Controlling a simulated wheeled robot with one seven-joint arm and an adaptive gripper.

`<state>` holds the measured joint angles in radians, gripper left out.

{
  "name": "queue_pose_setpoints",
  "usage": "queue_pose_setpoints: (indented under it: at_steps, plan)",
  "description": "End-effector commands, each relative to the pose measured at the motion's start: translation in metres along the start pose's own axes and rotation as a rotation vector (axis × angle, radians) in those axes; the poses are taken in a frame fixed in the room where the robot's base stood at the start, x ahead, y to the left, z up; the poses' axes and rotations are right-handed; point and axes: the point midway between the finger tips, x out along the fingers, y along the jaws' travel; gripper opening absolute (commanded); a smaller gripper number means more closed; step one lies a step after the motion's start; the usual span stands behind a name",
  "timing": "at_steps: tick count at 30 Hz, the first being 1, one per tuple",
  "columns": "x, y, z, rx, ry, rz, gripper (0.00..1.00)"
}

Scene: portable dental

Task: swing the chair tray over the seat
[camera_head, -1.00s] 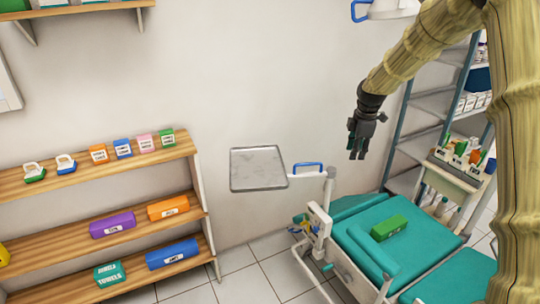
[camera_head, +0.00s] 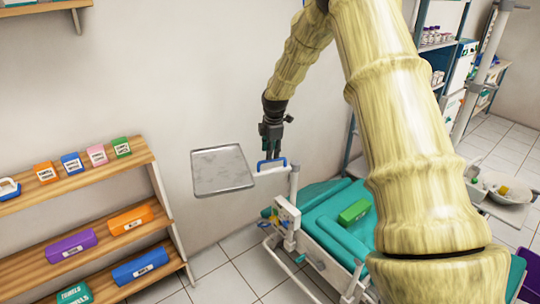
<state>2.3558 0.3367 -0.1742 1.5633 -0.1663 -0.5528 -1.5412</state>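The chair tray (camera_head: 222,171) is a grey metal plate, out to the left of the dental chair. Its white arm joins a post (camera_head: 293,188) at the chair's side, and a blue handle (camera_head: 284,162) stands on that arm. The teal chair seat (camera_head: 328,228) lies to the right of the tray, partly hidden by my arm. My gripper (camera_head: 272,156) points down at the blue handle, its fingertips overlapping it in the picture. I cannot tell whether the fingers are around the handle, touching it, or just behind it, nor how far apart they are.
A green box (camera_head: 354,211) lies on the chair. A wooden shelf unit (camera_head: 110,187) with boxes and packs stands at the left, near the tray. A white basin (camera_head: 507,189) is at the right. Bare tiled floor (camera_head: 235,282) shows between the shelves and the chair.

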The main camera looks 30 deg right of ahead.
Motion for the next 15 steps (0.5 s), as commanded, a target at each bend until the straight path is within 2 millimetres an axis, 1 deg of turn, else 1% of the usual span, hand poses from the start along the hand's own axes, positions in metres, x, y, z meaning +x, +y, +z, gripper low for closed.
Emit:
queue_pose_setpoints:
  at_steps: [1,6,12,15]
  plan:
    - [0.006,-0.001,0.000,-0.001,-0.001,-0.003,0.34]
    - [0.024,0.000,-0.001,-0.001,0.000,-0.001,0.34]
    - [0.036,0.000,-0.001,-0.001,0.000,-0.001,0.34]
    - [0.038,0.000,-0.001,-0.001,0.000,-0.001,0.34]
